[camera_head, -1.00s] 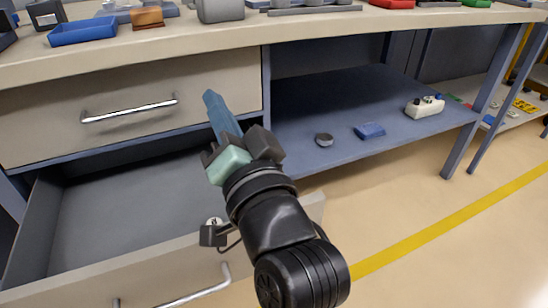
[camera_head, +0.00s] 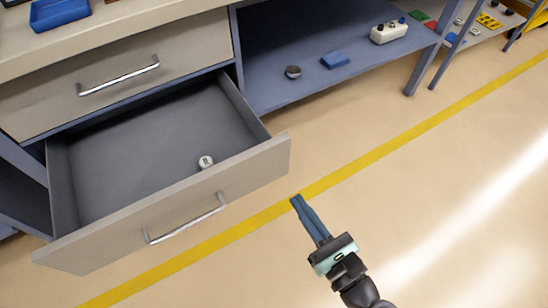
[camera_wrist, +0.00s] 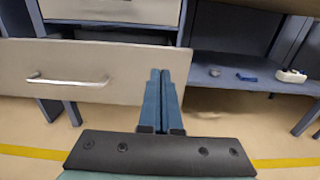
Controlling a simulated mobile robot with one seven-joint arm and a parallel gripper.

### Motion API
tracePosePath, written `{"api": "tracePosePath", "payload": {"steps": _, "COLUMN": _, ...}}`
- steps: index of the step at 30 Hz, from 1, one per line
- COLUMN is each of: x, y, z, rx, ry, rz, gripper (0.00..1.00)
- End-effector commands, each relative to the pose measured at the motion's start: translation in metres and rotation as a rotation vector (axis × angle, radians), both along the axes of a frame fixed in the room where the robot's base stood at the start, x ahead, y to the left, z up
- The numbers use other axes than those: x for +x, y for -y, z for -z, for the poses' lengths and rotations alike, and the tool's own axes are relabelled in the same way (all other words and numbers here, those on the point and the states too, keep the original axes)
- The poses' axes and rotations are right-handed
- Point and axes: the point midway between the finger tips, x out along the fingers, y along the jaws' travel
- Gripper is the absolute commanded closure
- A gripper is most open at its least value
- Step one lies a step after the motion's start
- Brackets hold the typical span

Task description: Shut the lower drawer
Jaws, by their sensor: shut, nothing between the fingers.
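The lower drawer (camera_head: 110,237) is pulled well out of the bench, with a bar handle (camera_head: 186,219) on its front. A small round white-and-dark item (camera_head: 205,162) lies inside near the front. My gripper (camera_head: 297,200) is shut and empty, to the right of the drawer front and apart from it in the head view. In the wrist view my shut fingers (camera_wrist: 160,75) point toward the right end of the drawer front (camera_wrist: 110,62), whose handle (camera_wrist: 66,81) shows at left. I cannot tell from that view how close the fingertips are.
The shut upper drawer (camera_head: 50,100) sits above. A blue shelf (camera_head: 265,75) to the right holds a dark round piece (camera_head: 293,72), a blue block (camera_head: 335,60) and a white box (camera_head: 388,33). Floor with a yellow line (camera_head: 400,143) is clear in front.

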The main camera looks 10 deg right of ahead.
Motion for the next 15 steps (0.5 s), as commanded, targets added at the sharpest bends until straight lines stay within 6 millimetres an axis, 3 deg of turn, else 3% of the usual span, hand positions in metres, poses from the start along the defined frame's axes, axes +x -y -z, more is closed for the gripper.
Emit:
{"api": "tracePosePath", "payload": {"steps": 9, "x": 0.066, "y": -0.022, "z": 0.002, "rx": -0.006, "ry": 0.004, "rz": -0.004, "gripper": 1.0}}
{"api": "tracePosePath", "payload": {"steps": 15, "x": 0.098, "y": -0.032, "z": 0.002, "rx": -0.007, "ry": 0.003, "rz": -0.002, "gripper": 1.0}}
